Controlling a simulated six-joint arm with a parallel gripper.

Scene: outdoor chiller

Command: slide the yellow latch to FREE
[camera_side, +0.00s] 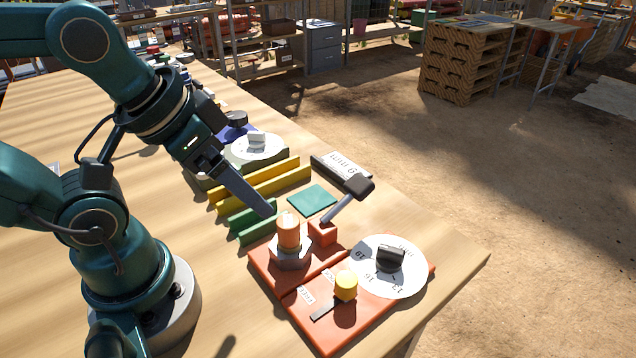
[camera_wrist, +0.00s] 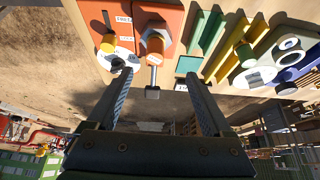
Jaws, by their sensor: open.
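The yellow latch (camera_side: 345,285) is a round knob on an orange panel (camera_side: 333,338). It sits at the end of a dark slot (camera_side: 323,311) nearer the dial, and the slot's other end is bare. Small white labels lie beside the slot, too small to read surely. The latch also shows at the upper left of the wrist view (camera_wrist: 108,43). My gripper (camera_side: 270,209) is above the board, beyond the orange cylinder and apart from the latch. In the wrist view my gripper's two fingers (camera_wrist: 160,76) are spread, with nothing held between them.
An orange cylinder (camera_side: 289,233) on a grey hex base and a lever with a dark handle (camera_side: 357,186) stand near the latch. A white dial with a black knob (camera_side: 390,258) is to its right. Green and yellow rails (camera_side: 262,187) lie behind. The table's front edge is close.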

